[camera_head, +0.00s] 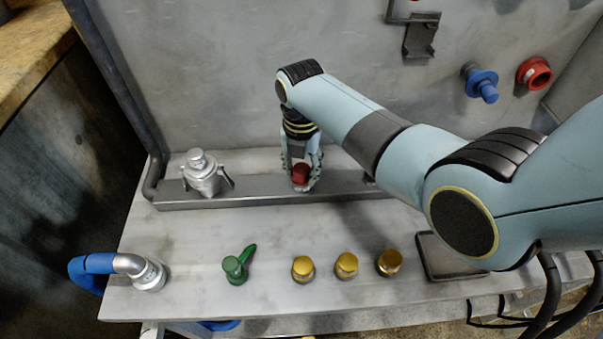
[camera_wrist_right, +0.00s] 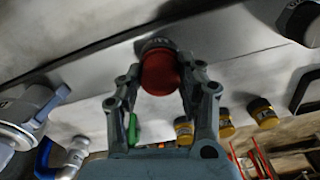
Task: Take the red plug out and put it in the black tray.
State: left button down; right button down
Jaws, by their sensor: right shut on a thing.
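The red plug (camera_head: 301,172) is between the fingers of my right gripper (camera_head: 302,178), at the metal ledge in the middle of the head view. The right gripper is shut on it. In the right wrist view the red plug (camera_wrist_right: 159,72) sits between both fingertips, with a dark ring just beyond it. I cannot tell whether it is still seated in its socket. The black tray (camera_head: 447,256) lies on the bench at the right, partly hidden by my right arm. My left gripper is not in view.
On the bench stand a green valve (camera_head: 235,268), several yellow knobs (camera_head: 346,265) and a blue hose with a metal fitting (camera_head: 148,272). A silver clamped fitting (camera_head: 202,175) stands left on the ledge (camera_head: 250,199). Blue (camera_head: 482,84) and red (camera_head: 535,73) connectors protrude from the wall.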

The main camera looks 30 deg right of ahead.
jog(key=c, duration=0.8)
grip_release()
jog(key=shift+c, duration=0.3)
jog(key=m, duration=2)
jog(key=shift+m, duration=0.4)
jog(key=shift+c, duration=0.4)
